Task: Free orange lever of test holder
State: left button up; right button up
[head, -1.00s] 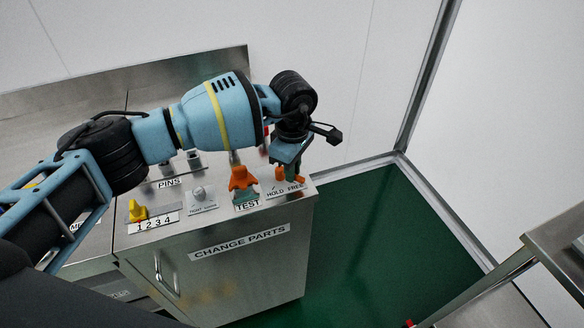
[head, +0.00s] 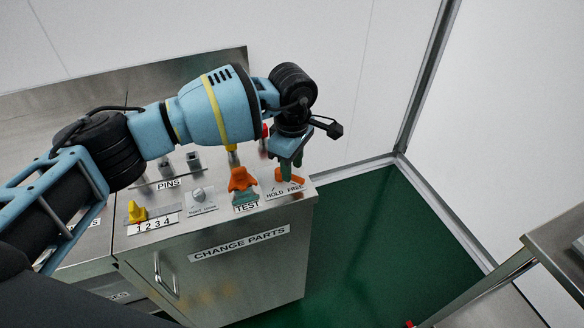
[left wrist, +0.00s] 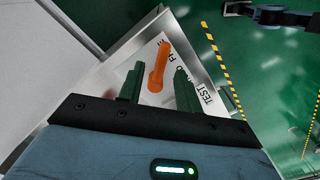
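The orange lever (head: 292,181) sits at the right front corner of the steel cabinet top, on the plate marked HOLD and FREE. My left gripper (head: 290,168) is just above it with its green fingers pointing down. In the left wrist view the lever (left wrist: 158,66) shows between the two spread fingers of the gripper (left wrist: 156,86), with a gap on each side. The fingers partly hide the lever in the head view, and I cannot tell which word it points to. An orange part (head: 241,180) stands behind the TEST label. My right gripper is not in view.
A yellow lever (head: 138,211) by the 1 2 3 4 label and a small knob (head: 198,194) are on the cabinet top (head: 170,238) to the left. The PINS holders stand behind. Green floor (head: 370,240) is open to the right, up to a steel table (head: 540,245).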

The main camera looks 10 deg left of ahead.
pick_arm(q)
notch_tip(320, 180, up, 6)
jog(key=shift+r, duration=0.1)
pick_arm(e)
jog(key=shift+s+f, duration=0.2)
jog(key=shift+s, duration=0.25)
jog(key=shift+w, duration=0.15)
